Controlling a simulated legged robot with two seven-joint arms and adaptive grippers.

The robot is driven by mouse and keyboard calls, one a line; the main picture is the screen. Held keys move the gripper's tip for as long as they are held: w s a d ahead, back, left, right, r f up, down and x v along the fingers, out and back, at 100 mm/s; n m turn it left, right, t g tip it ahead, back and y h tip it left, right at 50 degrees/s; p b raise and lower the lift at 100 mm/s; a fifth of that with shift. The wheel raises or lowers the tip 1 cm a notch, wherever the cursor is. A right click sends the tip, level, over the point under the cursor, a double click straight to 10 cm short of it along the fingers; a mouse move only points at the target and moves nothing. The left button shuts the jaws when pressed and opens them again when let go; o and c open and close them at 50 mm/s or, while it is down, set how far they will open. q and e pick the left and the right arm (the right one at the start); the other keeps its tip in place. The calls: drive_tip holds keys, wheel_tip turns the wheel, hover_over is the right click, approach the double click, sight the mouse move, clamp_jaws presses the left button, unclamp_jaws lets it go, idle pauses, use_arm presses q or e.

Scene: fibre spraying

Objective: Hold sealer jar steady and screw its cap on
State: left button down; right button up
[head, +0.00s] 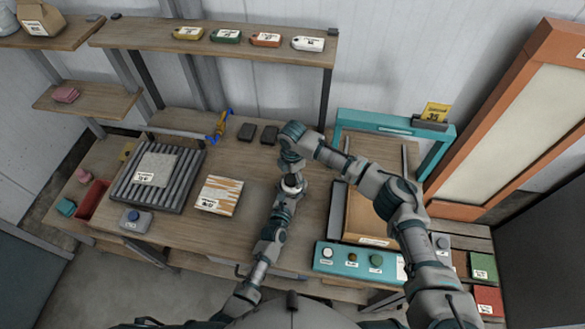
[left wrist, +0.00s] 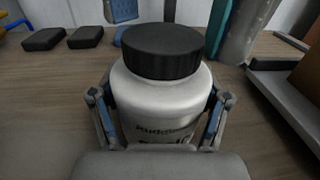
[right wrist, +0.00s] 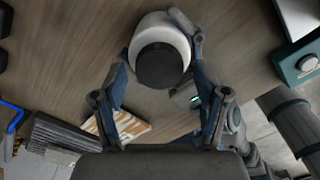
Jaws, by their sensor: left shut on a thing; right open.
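The white sealer jar (left wrist: 163,103) stands upright on the table, with its label partly cut off at the bottom of the left wrist view. The black ribbed cap (left wrist: 162,52) sits level on the jar's top; I cannot tell how tightly. My left gripper (left wrist: 160,112) is shut on the jar's body, one finger on each side. In the right wrist view, the cap (right wrist: 159,66) shows from above, with the jar's white rim around it. My right gripper (right wrist: 156,48) is open, with its fingers on either side of the cap, apparently clear of it. Both arms meet at the jar in the head view (head: 292,184).
Two dark blocks (head: 258,133) lie behind the jar. A labelled striped panel (head: 219,196) and a roller rack (head: 180,185) are to the left. A teal-framed press (head: 368,260) with buttons stands close on the right. Bare table lies around the jar.

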drive_tip(key=shift+f, duration=0.6)
drive_tip(key=c, duration=1.2)
drive_tip(key=m, duration=0.4)
drive_tip(key=shift+s+f, duration=0.1)
drive_tip(key=m, duration=0.5)
drive_tip(key=shift+a, duration=0.1)
drive_tip(key=m, duration=0.9)
drive_tip(key=o, duration=1.3)
